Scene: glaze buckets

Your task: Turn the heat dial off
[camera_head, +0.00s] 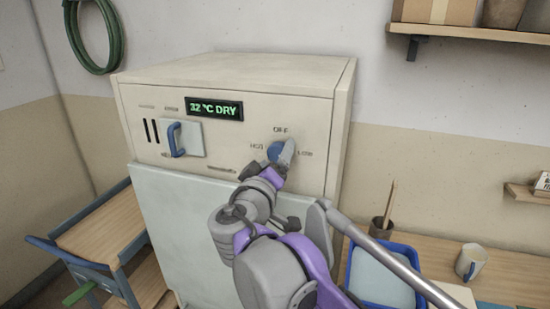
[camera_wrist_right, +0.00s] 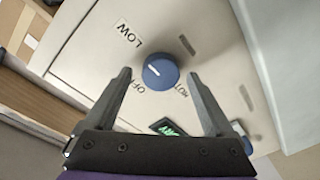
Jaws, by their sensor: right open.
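The heat dial (camera_wrist_right: 161,71) is a round blue knob on the cream front panel of the cabinet (camera_head: 240,75). In the head view the dial (camera_head: 274,151) is partly hidden by my right gripper (camera_head: 284,158). Labels OFF, HOT and LOW surround it. In the right wrist view its short white mark lies on the left side of the knob, facing the gap between LOW and OFF. My right gripper (camera_wrist_right: 158,76) is open, with one finger on each side of the dial and visible gaps to it. My left gripper is out of view.
A display (camera_head: 214,108) reads "32 °C DRY". A blue tray (camera_head: 353,265), a cup (camera_head: 470,262) and a pot with sticks (camera_head: 381,228) stand on the bench at right. A cart (camera_head: 100,235) stands at left.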

